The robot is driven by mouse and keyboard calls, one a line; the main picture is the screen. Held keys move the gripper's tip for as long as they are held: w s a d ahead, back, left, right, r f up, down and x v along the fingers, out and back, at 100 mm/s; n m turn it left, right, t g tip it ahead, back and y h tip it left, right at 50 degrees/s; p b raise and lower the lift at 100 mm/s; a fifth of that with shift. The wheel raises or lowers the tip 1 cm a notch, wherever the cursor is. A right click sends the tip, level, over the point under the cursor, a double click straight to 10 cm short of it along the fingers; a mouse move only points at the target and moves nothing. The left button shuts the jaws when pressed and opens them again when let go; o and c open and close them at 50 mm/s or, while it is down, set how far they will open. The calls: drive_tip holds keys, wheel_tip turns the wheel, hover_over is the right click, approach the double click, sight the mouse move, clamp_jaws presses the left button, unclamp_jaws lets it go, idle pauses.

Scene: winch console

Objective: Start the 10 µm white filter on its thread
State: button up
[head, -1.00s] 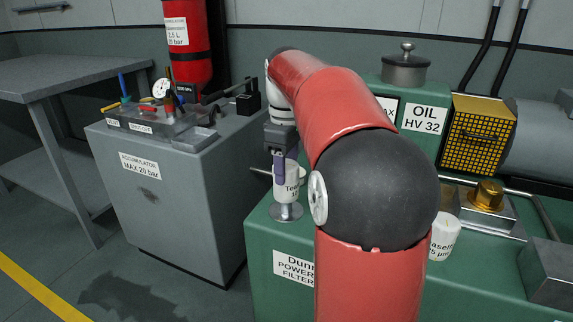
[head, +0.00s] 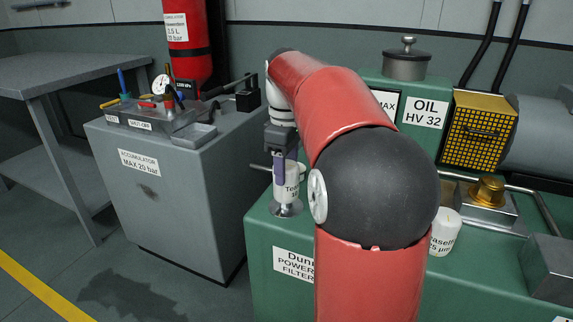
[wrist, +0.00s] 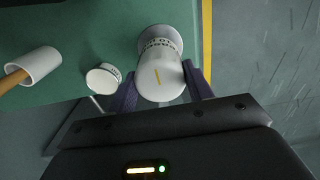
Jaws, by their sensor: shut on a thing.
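The white filter (head: 291,190) is upright, with black lettering partly hidden by my gripper. My gripper (head: 279,172) points down and its purple fingers are shut on the filter. A round metal seat (head: 286,209) on the green power unit is directly under the filter. The filter's lower end is at the seat; I cannot tell whether any thread is engaged. In the wrist view the filter (wrist: 163,62) sits between both fingers, its near end showing a yellow mark and its far end at the round seat.
Another white filter (head: 445,234) stands on the green unit (head: 262,235), right of my arm. The wrist view shows a short white cylinder (wrist: 103,80) and a white cup (wrist: 42,65) with a wooden handle. The grey accumulator cabinet (head: 185,205) stands to the left.

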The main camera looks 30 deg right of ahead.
drive_tip(key=shift+f+b, duration=0.8)
drive_tip(key=shift+f, duration=0.6)
idle(0.5)
drive_tip(key=shift+r, duration=0.1)
drive_tip(key=shift+m+p, duration=0.5)
drive_tip(key=shift+m, duration=0.7)
drive_tip(key=shift+m+p, duration=0.3)
drive_tip(key=shift+m, duration=0.9)
